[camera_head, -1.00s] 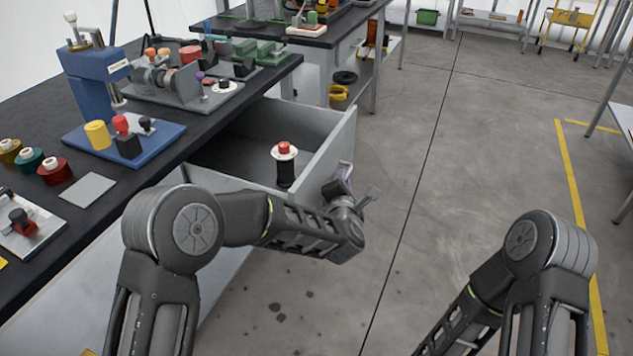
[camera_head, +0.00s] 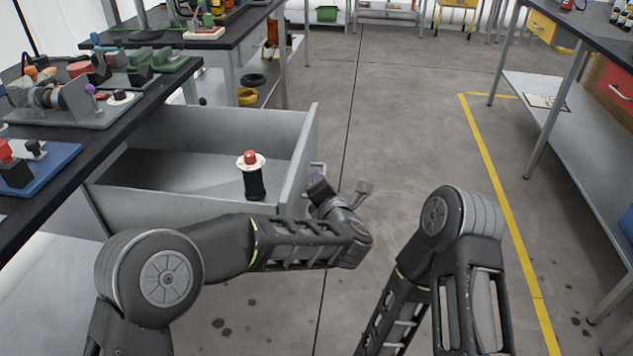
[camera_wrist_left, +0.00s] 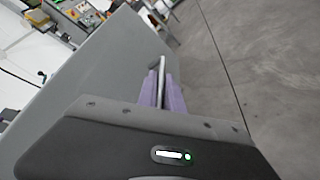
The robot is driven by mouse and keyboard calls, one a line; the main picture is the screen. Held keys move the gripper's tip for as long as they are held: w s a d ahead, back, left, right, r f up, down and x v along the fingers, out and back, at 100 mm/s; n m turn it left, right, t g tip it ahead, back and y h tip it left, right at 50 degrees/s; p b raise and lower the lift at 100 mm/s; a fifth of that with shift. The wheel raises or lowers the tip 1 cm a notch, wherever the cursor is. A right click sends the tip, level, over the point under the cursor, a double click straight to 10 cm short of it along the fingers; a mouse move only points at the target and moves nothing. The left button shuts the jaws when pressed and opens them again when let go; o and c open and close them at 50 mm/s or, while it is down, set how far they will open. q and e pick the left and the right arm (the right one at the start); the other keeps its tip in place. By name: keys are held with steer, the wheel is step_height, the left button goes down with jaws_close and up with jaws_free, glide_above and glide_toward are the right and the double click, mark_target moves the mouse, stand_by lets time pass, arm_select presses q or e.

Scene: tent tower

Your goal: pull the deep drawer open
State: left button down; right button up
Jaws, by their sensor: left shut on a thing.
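The deep grey drawer (camera_head: 299,160) stands well out from under the dark-topped workbench (camera_head: 125,105), its open top showing. Its front panel also shows in the left wrist view (camera_wrist_left: 100,65) as a plain grey face. A metal bar handle (camera_head: 320,168) is on that front; part of it shows between the purple fingers in the left wrist view (camera_wrist_left: 160,68). My left gripper (camera_head: 318,183) is shut on the handle, outside the drawer front. My right arm shows at the lower right of the head view, but its gripper is out of frame.
A black spool-like object with a white flange and red top (camera_head: 252,175) stands upright inside the drawer. Grey floor lies open to the right of the drawer, crossed by a yellow line (camera_head: 490,165). Another bench with a lower shelf (camera_head: 550,120) stands at the right.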

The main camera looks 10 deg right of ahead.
arm_select(q)
steer(key=c, duration=1.8)
jaws_free()
steer(key=shift+o, duration=0.2)
steer(key=v, duration=0.7)
steer(key=shift+s, duration=0.4)
